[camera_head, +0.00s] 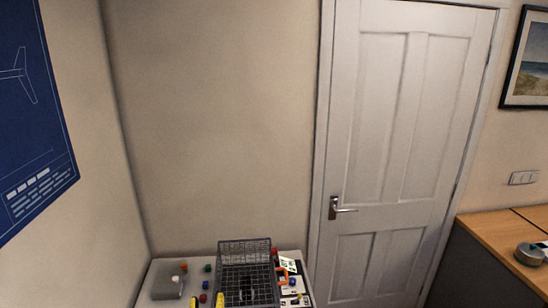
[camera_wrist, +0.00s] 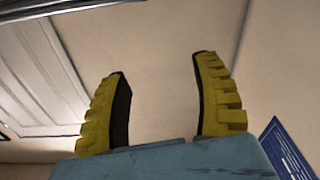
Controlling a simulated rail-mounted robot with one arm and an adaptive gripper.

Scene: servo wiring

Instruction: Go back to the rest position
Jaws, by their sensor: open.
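My gripper (camera_wrist: 161,88) shows in the wrist view with its two yellow, black-lined fingers spread apart. It is open, and nothing is between the fingers. Behind it are a bare wall, the white door at the left and part of the blue poster at the lower right.
A white table (camera_head: 147,290) stands at the bottom of the head view. On it are a wire basket (camera_head: 245,254), a grey box (camera_head: 167,287) and several small coloured parts. A closed white door (camera_head: 400,150) is behind. A wooden-topped cabinet (camera_head: 490,228) stands at the right.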

